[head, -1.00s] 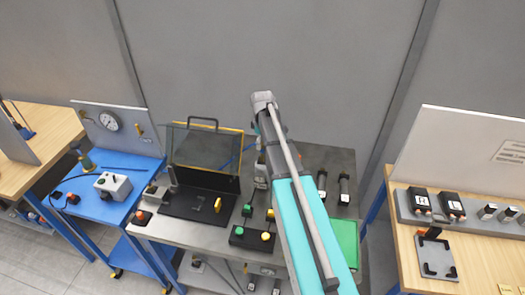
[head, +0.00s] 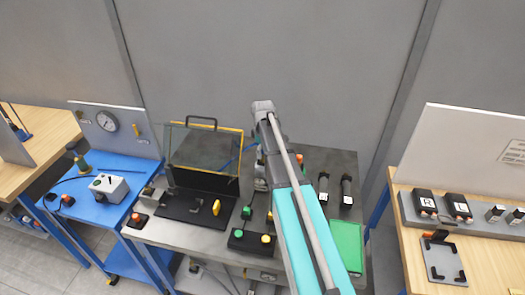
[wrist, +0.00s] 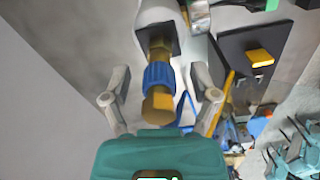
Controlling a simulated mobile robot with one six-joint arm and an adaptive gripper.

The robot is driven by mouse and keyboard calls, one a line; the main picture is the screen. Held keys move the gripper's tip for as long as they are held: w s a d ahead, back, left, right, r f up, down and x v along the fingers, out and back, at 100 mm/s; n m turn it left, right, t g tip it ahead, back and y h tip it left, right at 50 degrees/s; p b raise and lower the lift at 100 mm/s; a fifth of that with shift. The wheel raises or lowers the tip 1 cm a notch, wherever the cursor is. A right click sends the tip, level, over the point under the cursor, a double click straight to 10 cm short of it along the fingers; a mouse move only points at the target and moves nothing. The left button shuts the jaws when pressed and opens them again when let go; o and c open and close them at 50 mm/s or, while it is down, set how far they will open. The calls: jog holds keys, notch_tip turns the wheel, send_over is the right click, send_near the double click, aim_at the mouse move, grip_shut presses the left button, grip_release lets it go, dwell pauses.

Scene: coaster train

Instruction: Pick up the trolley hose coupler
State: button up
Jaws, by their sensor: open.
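In the wrist view, a brass fitting with a ribbed blue ring (wrist: 159,75) sticks out from a dark square mount. It lies between the two spread fingers of my gripper (wrist: 160,97), with a gap on each side. My gripper is open and holds nothing. I cannot tell for sure whether this fitting is the trolley hose coupler. In the head view my arm hides the gripper and this fitting. The blue trolley (head: 92,210) at the left carries a dark hose (head: 98,174) and an upright brass-and-green piece (head: 82,164).
A grey box (head: 108,187) sits on the trolley. A wooden table (head: 490,262) stands right.

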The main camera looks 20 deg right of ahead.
grip_shut()
dwell(0.5)
jog(key=shift+r, duration=0.15)
notch_tip(320, 180, up, 3)
jog(key=p, duration=0.3)
jog(key=s+a+r+p, duration=0.7)
jog(key=s+r+p, duration=0.2)
jog(key=s, duration=0.3)
jog(key=shift+r+p, duration=0.35)
jog(key=shift+p, duration=0.15)
dwell(0.4)
